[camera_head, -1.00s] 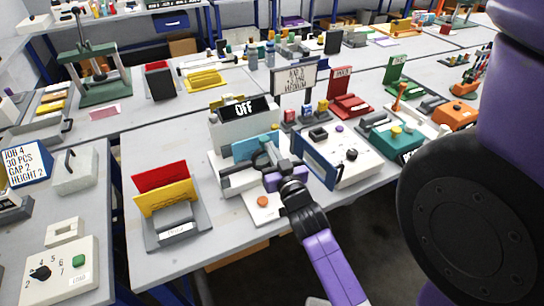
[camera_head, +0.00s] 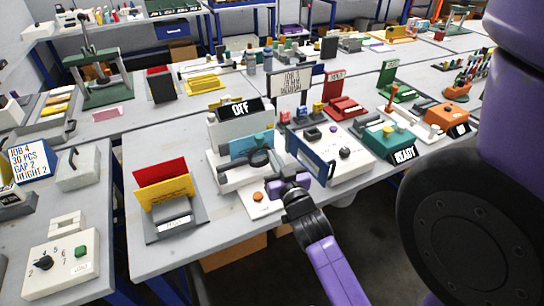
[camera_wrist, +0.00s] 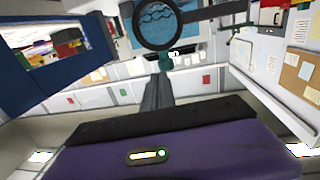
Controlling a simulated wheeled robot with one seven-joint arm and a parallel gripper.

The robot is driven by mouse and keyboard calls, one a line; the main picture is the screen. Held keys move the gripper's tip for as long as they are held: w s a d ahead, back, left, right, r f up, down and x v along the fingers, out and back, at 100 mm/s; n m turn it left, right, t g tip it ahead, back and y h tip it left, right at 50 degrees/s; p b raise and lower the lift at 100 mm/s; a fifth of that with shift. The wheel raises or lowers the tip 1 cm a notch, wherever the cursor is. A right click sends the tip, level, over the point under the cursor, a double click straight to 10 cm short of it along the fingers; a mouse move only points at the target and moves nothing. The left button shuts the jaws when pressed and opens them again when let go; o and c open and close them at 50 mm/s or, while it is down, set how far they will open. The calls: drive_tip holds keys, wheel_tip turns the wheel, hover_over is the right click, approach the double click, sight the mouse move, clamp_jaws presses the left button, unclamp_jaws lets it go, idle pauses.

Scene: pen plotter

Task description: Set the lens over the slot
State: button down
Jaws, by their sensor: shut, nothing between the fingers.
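The lens (camera_head: 258,158) is a dark round ring at the front of the white plotter (camera_head: 238,128), before its blue panel (camera_head: 240,148). In the wrist view the lens (camera_wrist: 158,22) stands upright on a short teal stem, with wavy lines showing through the glass. I cannot make out the slot itself or whether the lens lines up with it. My gripper (camera_head: 276,186) is shut and empty, just in front and to the right of the lens, apart from it. In the wrist view its dark fingers (camera_wrist: 158,88) point toward the stem.
An orange button (camera_head: 258,197) is on the plotter's front base. A dark blue upright panel (camera_head: 311,160) stands close to the right of my gripper. A grey holder (camera_head: 175,222) with red and yellow plates is at the left. The table front between them is clear.

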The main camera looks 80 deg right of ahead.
drive_tip(key=s+b+v, duration=0.1)
drive_tip(key=v, duration=0.8)
drive_tip(key=shift+d+b, duration=0.35)
drive_tip(key=shift+w, duration=0.1)
drive_tip(key=w+a+r+n+t+y, duration=0.15)
drive_tip(key=a+n+t+y, duration=0.4)
drive_tip(key=a, duration=1.15)
drive_tip(key=s+a+f+n+y, duration=0.1)
drive_tip(key=s+a+n+y, duration=0.1)
drive_tip(key=a, duration=0.5)
drive_tip(key=s+a+f+n+y, duration=0.1)
drive_tip(key=s+a+n+y, duration=0.2)
drive_tip(key=a+y, duration=0.3)
drive_tip(key=shift+s+a+n+g+y, duration=0.35)
drive_tip(key=shift+s+a+y, duration=0.05)
drive_tip(key=shift+y, duration=0.35)
drive_tip(key=shift+f, duration=0.1)
